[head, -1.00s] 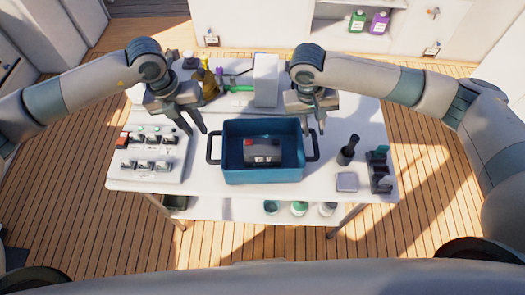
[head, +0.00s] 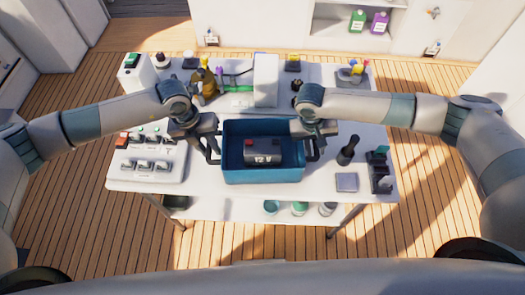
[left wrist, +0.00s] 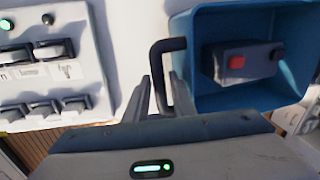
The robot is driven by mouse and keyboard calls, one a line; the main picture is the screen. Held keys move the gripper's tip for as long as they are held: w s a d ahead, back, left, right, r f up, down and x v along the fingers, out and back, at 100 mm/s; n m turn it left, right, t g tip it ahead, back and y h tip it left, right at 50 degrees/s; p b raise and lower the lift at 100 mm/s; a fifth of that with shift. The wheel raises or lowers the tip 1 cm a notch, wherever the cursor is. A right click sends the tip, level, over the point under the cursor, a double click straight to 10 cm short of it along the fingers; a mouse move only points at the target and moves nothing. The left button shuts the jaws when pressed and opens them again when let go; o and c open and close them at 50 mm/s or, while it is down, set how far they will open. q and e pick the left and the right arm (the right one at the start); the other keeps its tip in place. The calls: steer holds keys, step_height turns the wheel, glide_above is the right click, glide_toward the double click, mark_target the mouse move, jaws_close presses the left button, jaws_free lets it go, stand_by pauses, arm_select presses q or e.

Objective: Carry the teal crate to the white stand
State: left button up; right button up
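The teal crate (head: 262,178) stands on the white table and holds a dark 12 V battery (head: 262,154) with a red terminal. Its left wall also shows in the left wrist view (left wrist: 188,60). My left gripper (head: 210,153) is at the crate's left side; in the left wrist view its two fingers (left wrist: 162,90) are apart, on either side of the black left handle (left wrist: 156,62). My right gripper (head: 312,150) is at the right handle; its own arm hides how its fingers stand. I cannot single out a separate white stand.
A switch panel (head: 150,158) lies left of the crate. A black tool (head: 348,150), a small grey square (head: 346,182) and a dark rack (head: 380,172) lie to the right. A white upright box (head: 265,80) and a brown jug (head: 206,84) stand behind.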

arm_select(q)
jaws_close()
arm_select(e)
jaws_close()
arm_select(q)
steer(key=shift+w+r, duration=0.1)
steer(key=shift+r, duration=0.1)
arm_select(e)
steer(key=shift+w+r, duration=0.1)
steer(key=shift+r, duration=0.15)
